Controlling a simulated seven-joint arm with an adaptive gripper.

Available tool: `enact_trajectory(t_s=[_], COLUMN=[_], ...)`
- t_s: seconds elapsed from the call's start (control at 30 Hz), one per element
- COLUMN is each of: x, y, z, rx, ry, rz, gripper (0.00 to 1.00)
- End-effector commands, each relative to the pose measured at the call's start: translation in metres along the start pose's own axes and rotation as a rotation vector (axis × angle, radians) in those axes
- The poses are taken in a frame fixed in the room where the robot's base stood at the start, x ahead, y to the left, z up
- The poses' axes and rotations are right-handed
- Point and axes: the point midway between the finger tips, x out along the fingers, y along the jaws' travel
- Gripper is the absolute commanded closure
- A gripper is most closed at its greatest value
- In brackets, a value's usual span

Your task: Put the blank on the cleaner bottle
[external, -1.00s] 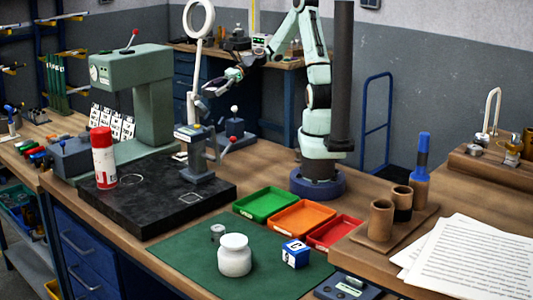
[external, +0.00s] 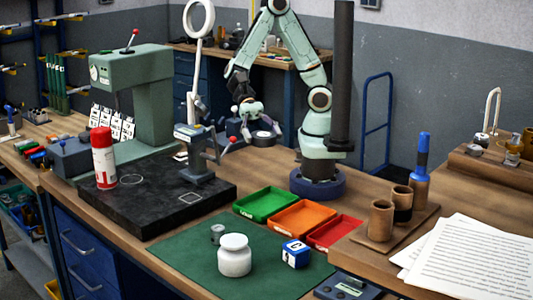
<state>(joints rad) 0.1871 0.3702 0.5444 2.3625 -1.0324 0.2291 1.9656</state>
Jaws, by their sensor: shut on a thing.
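The blank is held level in the air, clear of the bench. A red-and-white cylinder (external: 103,160) stands upright on the black plate at the left. A slim bottle with a blue top (external: 422,170) stands upright at the right. No label names either as the cleaner bottle, so I cannot tell which it is.
Green (external: 265,204), orange (external: 302,218) and red (external: 332,233) trays lie in front of my base. A white jar (external: 234,256) and a blue block (external: 295,253) sit on the green mat (external: 190,250). A green press (external: 140,90) and a dark post (external: 342,75) stand tall.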

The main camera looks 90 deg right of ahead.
Motion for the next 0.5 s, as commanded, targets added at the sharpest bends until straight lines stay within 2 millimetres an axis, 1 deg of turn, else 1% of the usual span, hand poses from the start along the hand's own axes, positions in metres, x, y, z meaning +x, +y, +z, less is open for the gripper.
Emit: enact_trajectory(t_s=[0.03,0.3,0.43,0.5], x=[0.005,0.017,0.022,0.029], y=[0.003,0.002,0.000,-0.005], z=[-0.001,-0.034,-0.043,-0.046], rx=[-0.002,0.002,-0.002,-0.003], ry=[-0.003,-0.004,-0.004,-0.003], rz=[0.013,0.008,0.006,0.009], gripper=[0.77,0.77,0.77,0.77])
